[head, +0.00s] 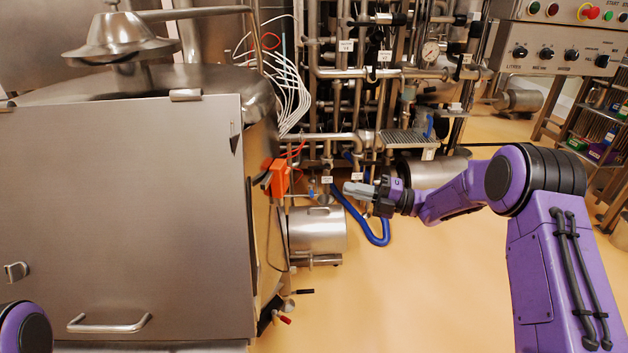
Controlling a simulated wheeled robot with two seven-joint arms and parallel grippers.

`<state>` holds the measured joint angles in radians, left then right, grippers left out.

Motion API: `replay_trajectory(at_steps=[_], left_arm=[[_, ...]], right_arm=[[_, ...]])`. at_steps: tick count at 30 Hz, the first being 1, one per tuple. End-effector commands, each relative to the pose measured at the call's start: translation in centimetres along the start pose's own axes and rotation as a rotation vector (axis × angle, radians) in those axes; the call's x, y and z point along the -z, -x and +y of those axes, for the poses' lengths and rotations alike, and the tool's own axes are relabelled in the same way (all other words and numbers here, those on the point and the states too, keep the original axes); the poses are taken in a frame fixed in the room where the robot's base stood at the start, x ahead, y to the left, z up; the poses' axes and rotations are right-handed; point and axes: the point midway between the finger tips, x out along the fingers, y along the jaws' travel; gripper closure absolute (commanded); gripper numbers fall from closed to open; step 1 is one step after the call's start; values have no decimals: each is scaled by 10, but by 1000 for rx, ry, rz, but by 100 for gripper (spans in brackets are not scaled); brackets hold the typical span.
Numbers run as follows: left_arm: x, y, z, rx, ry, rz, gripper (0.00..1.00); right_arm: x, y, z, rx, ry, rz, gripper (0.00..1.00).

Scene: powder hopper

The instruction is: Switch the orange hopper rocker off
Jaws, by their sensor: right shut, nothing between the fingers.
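The orange rocker box (278,178) is mounted on the right side of the steel hopper (130,210), near its front corner. The rocker's own position is too small to tell. My right gripper (349,188) is shut and empty. It points left toward the orange box, with a clear gap between its fingertips and the box. My left gripper is not in view; only a purple part of my left arm shows at the bottom left corner.
Steel pipes and valves (365,70) stand behind, with a blue hose (375,236) hanging below my right gripper. A steel cylinder (317,230) sits beside the hopper. A control panel (560,45) is at the upper right. The yellow floor in front is clear.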

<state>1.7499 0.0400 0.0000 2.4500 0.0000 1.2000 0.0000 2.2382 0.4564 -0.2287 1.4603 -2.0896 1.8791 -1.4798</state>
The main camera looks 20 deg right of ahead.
Motion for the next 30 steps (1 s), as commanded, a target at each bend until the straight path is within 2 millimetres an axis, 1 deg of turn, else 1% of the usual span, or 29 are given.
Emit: replay_trajectory(at_steps=[5, 15, 18, 21, 24, 30], left_arm=[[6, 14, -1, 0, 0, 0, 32], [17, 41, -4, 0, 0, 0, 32], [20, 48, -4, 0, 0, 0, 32], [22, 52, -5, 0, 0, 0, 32], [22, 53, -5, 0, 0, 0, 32], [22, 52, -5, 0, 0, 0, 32]], right_arm=[[1, -30, 4, 2, -2, 4, 100], [1, -103, 4, 2, -2, 3, 100], [1, -119, 3, 2, -3, 2, 100], [0, -130, 2, 2, -2, 1, 100], [0, -135, 1, 1, -2, 0, 100], [0, -137, 0, 0, -2, 0, 100]])
